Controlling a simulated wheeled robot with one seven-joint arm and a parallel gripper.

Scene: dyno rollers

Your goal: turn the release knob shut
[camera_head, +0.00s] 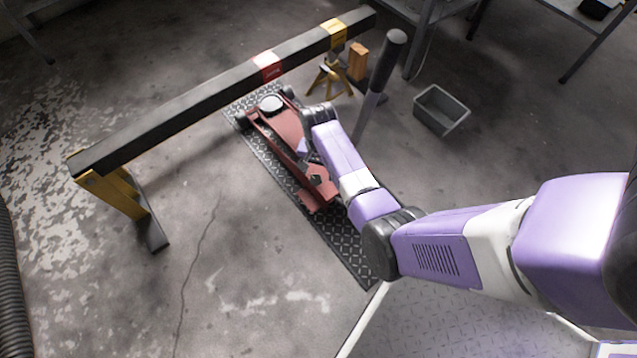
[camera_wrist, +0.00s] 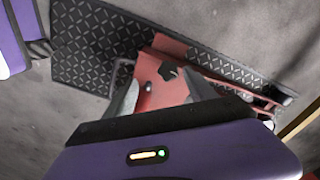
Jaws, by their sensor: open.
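The red floor jack (camera_head: 278,122) sits on a dark diamond-plate mat (camera_head: 345,255). A dark, angular knob-like part, which I take for the release knob (camera_wrist: 168,73), shows on the jack's red rear plate in the wrist view. It also shows in the head view (camera_head: 316,179). My gripper (camera_wrist: 161,78) is open above the red plate, its two grey fingers on either side of the knob in the picture. I cannot tell whether they touch it. In the head view my own arm hides most of the gripper, and only a purple part shows beside the jack.
A dark beam (camera_head: 200,108) spans across the jack's far end on yellow stands (camera_head: 128,195).

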